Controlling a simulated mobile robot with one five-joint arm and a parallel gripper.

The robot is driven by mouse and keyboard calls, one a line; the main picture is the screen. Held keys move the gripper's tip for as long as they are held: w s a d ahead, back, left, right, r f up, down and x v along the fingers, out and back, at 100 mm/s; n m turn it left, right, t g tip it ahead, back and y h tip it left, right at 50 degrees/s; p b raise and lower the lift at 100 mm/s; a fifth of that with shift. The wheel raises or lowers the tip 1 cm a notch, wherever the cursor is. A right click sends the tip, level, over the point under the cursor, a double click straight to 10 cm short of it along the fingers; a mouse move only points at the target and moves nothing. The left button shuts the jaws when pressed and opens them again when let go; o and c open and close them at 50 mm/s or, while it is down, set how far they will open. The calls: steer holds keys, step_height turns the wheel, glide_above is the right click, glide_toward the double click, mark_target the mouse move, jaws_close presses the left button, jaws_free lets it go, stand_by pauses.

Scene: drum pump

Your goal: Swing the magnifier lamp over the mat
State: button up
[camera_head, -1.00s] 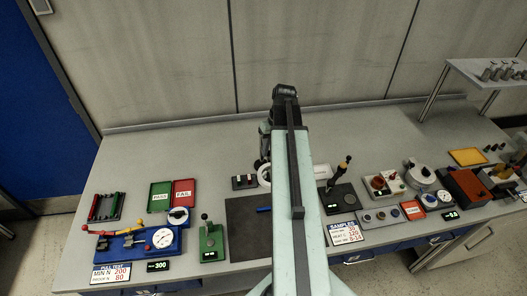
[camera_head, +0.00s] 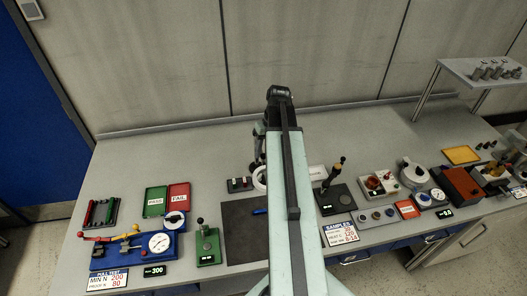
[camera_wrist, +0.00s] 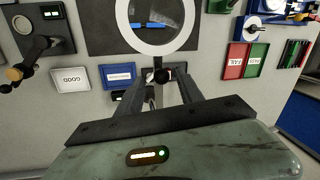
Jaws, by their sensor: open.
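The magnifier lamp's white ring (camera_wrist: 156,24) with its round lens fills the top middle of the wrist view. A dark knob (camera_wrist: 161,75) on its near side lies between the fingers of my gripper (camera_wrist: 164,84), which is open; contact cannot be told. In the head view the ring (camera_head: 259,178) is partly hidden behind my arm and appears beyond the mat's far edge. The dark mat (camera_head: 240,235) lies flat on the bench with a blue piece (camera_head: 260,211) on it. In the wrist view the ring overlaps the mat (camera_wrist: 101,33), and blue shows through the lens.
Green and red trays (camera_head: 168,198), a blue pull tester (camera_head: 135,247) and a green press (camera_head: 207,244) stand left of the mat. A dark stand with an upright lever (camera_head: 335,195) is to its right. Small labelled trays (camera_wrist: 119,75) lie behind the lamp. Open bench lies at the back left.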

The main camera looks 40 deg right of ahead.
step_height(320, 180, up, 7)
steer(key=d+p, duration=0.1)
steer(key=p, duration=0.5)
steer(key=shift+s+d, duration=0.15)
steer(key=shift+s, duration=0.1)
steer(key=w+a+f+n+b, duration=0.1)
steer(key=w+a+f+b, duration=0.2)
steer(key=a+f+b, duration=0.3)
steer(key=w+a+f+n+g+b, duration=0.1)
steer(key=w+a+f+n+b, duration=0.2)
steer(key=a, duration=0.5)
steer(key=w+a+f+b, duration=0.3)
steer(key=a+f+b, duration=0.3)
steer(key=a, duration=0.1)
steer(key=s+a+f+h+b, duration=0.1)
steer(key=a+f+b, duration=0.3)
steer(key=a, duration=0.4)
steer(key=s+a+f+h+b, duration=0.1)
steer(key=a+f+b, duration=0.3)
steer(key=a, duration=0.5)
steer(key=shift+s+a+f+b, duration=0.25)
steer(key=shift+f+b, duration=0.1)
steer(key=shift+f, duration=0.3)
